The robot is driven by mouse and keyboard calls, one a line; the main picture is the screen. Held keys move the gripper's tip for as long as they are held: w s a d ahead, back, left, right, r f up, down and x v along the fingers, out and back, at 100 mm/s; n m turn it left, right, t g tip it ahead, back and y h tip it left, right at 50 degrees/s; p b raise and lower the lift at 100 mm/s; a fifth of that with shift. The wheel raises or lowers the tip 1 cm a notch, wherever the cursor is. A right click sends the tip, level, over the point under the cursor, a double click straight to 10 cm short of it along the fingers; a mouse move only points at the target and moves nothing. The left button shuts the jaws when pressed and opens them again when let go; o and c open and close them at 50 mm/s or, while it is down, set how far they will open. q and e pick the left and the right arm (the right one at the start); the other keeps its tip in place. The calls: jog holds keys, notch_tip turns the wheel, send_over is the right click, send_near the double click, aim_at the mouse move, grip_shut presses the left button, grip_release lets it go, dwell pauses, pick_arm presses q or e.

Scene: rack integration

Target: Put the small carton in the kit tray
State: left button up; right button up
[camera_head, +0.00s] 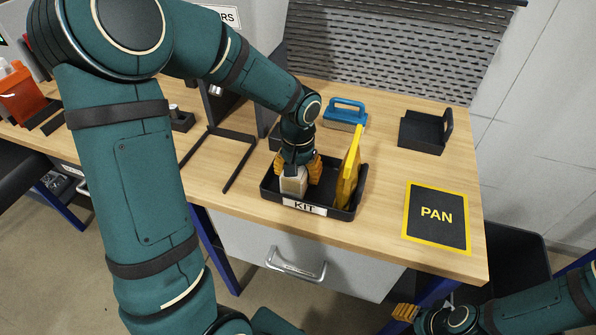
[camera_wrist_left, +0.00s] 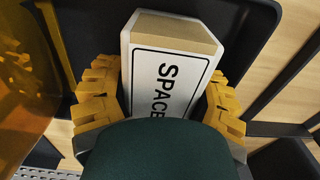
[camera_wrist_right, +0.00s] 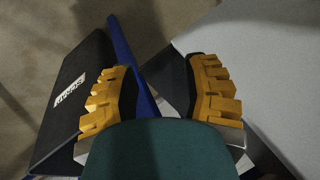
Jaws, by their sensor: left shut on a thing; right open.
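The small carton (camera_head: 293,184) is a white and tan box, and its label begins "SPACE" in the left wrist view (camera_wrist_left: 165,70). It is inside the left part of the black kit tray (camera_head: 268,190), labelled "KIT", on the wooden bench. My left gripper (camera_head: 298,170) is shut on the carton, with a yellow finger on each side of it. Whether the carton touches the tray floor is hard to tell. A yellow upright item (camera_head: 348,170) stands in the right part of the tray. My right gripper (camera_wrist_right: 160,95) is open and empty, low in front of the bench.
A black mat marked "PAN" (camera_head: 436,218) lies on the bench at right. A blue-handled brush (camera_head: 345,113) and a black holder (camera_head: 424,131) are behind the tray. A black frame (camera_head: 225,160) lies left of it. A dark bin marked "SCRAP" (camera_wrist_right: 72,100) is below my right gripper.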

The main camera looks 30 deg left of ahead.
pick_arm(q)
jog(key=o, duration=1.4)
notch_tip(320, 180, up, 12)
jog(key=shift+r, duration=0.1)
